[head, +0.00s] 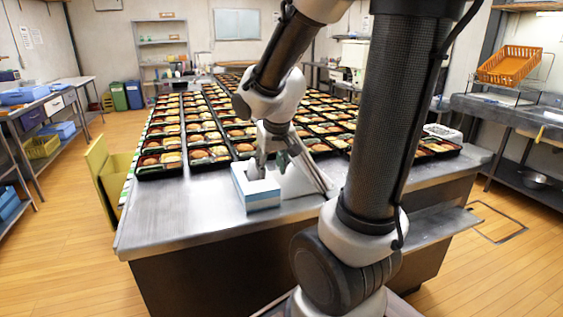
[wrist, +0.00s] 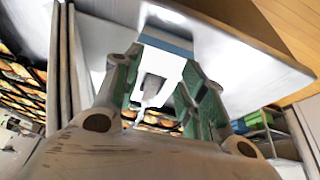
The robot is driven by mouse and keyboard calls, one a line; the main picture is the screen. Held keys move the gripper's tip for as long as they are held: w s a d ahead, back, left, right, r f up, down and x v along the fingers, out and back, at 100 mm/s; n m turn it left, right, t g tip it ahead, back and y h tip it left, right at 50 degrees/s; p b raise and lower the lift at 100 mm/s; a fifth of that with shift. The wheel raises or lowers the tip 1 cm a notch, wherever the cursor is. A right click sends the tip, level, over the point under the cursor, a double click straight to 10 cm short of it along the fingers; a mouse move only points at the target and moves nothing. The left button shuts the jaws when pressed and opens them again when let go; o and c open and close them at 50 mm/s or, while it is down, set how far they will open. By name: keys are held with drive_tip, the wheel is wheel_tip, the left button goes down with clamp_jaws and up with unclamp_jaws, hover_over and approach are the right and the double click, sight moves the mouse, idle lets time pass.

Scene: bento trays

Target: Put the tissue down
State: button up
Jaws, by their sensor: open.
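A blue and white tissue box (head: 262,196) stands on the near edge of the steel table. In the wrist view the box (wrist: 166,42) shows its blue side and white top between my fingers. My gripper (head: 268,164) is just above the box, its fingers apart. In the wrist view my gripper (wrist: 164,90) shows green finger pads on both sides of the box top. A grey-white patch, perhaps the tissue (wrist: 151,88), shows at the box's top opening. I cannot tell whether it touches a finger.
Rows of filled bento trays (head: 205,135) cover the steel table (head: 180,228) behind the box. The table's near left part is bare. A yellow panel (head: 101,172) stands at its left. A right-hand counter (head: 520,112) bears an orange basket (head: 510,65).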

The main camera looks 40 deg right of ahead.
drive_tip(key=s+a+r+n, duration=0.1)
drive_tip(key=s+a+r, duration=0.1)
drive_tip(key=s+r, duration=0.2)
drive_tip(key=s+a+r+n+y, duration=0.1)
drive_tip(key=s+r, duration=0.3)
drive_tip(key=s, duration=0.7)
drive_tip(key=shift+a+r+n, duration=0.4)
drive_tip(key=shift+a, duration=0.15)
drive_tip(key=shift+o, duration=0.5)
drive_tip(key=shift+w, duration=0.1)
